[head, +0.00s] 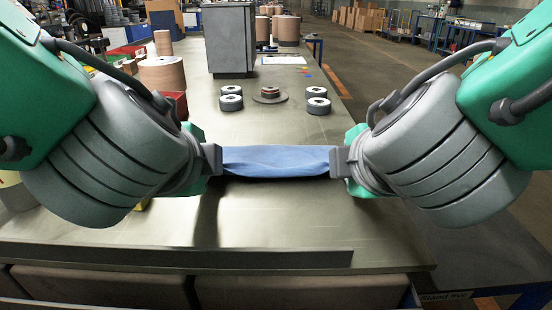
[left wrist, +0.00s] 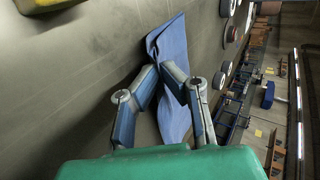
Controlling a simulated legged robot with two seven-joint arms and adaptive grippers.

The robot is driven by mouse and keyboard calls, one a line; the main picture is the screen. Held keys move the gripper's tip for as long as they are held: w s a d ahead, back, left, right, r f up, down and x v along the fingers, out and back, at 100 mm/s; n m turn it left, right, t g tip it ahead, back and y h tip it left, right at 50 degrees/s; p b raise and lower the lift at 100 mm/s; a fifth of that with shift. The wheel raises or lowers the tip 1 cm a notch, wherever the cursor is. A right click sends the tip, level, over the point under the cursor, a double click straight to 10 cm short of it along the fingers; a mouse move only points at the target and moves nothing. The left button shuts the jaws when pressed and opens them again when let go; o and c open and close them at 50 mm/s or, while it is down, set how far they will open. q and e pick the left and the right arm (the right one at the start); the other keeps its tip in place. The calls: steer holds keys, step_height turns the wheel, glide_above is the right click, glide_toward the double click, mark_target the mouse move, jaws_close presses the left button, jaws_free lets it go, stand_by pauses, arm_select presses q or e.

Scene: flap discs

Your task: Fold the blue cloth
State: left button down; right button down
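The blue cloth (head: 275,161) stretches as a narrow band between my two grippers, with a dark shadowed strip under its near edge. It seems to be held just above the table. My left gripper (head: 219,160) is at its left end. In the left wrist view the fingertips (left wrist: 162,72) close in on the cloth (left wrist: 172,42), which runs between them and continues below. My right gripper (head: 335,162) is at the cloth's right end and appears shut on it; its fingertips are largely hidden by the cloth.
The table (head: 270,225) is bare in front of the cloth, up to a raised front ledge (head: 180,259). Behind the cloth are several grey flap discs (head: 318,101) and a brown disc on a flat round base (head: 269,94). A grey cabinet (head: 230,40) stands farther back.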

arm_select(q)
steer(key=shift+f, duration=0.1)
steer(key=c, duration=1.4)
jaws_free()
steer(key=shift+c, duration=0.2)
arm_select(e)
steer(key=c, duration=1.4)
jaws_free()
steer(key=shift+c, duration=0.2)
arm_select(q)
steer(key=shift+s, duration=0.1)
arm_select(e)
steer(key=shift+s, duration=0.1)
